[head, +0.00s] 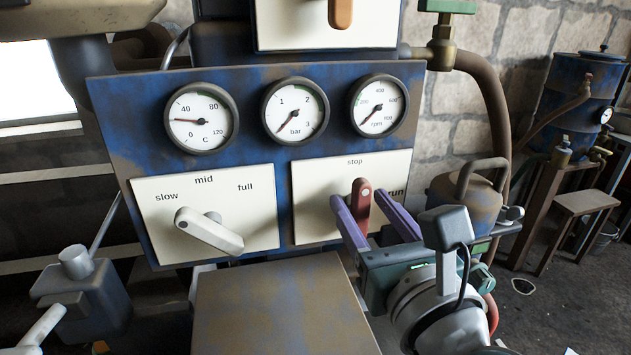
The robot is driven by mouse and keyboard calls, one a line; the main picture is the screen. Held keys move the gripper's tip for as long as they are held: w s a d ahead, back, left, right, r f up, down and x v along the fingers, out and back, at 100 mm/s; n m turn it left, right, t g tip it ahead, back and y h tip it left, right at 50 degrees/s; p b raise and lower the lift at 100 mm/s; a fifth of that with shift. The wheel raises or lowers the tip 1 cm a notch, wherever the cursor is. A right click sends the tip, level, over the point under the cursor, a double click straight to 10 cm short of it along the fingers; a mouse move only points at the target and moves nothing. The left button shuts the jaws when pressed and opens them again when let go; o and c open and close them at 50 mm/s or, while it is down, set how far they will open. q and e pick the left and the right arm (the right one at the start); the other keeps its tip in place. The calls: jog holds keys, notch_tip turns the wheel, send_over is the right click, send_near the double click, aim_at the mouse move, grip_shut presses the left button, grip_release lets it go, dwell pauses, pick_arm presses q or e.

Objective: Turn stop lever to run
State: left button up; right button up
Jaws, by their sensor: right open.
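The red stop lever (361,194) is mounted on a white plate (312,202) on the right of the blue panel. The plate is marked "stop" at the top and "run" at the right. The lever points up, toward "stop". My right gripper (365,212) comes in from the lower right with its two purple fingers open, one on each side of the lever. I cannot tell whether either finger touches it. The lever's lower end is partly hidden by the fingers. My left gripper is not in view.
Three gauges, the middle one (295,111), sit above the plates. A white lever (208,231) is on the left plate marked slow, mid and full. A flat rusty-blue surface (277,305) juts out below. A brown can (466,195) and pipe (488,85) stand at right.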

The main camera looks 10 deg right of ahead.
jog(key=shift+c, duration=0.2)
grip_shut()
jog(key=shift+f+m, duration=0.1)
jog(key=shift+m, duration=0.2)
jog(key=m+b, duration=0.2)
jog(key=shift+d+m, duration=0.15)
jog(key=shift+m, duration=0.25)
jog(key=m+b, duration=0.2)
jog(key=m, duration=0.1)
jog(key=m+b, duration=0.1)
jog(key=m, duration=0.1)
jog(key=shift+d+f, duration=0.2)
jog(key=shift+d, duration=0.1)
jog(key=m+b, duration=0.1)
jog(key=m, duration=0.3)
jog(key=shift+d+f+m+b, duration=0.1)
jog(key=shift+f+m+b, duration=0.1)
jog(key=shift+m+b, duration=0.2)
jog(key=m, duration=0.3)
jog(key=shift+f+b, duration=0.1)
jog(key=shift+b, duration=0.3)
jog(key=shift+m, duration=0.8)
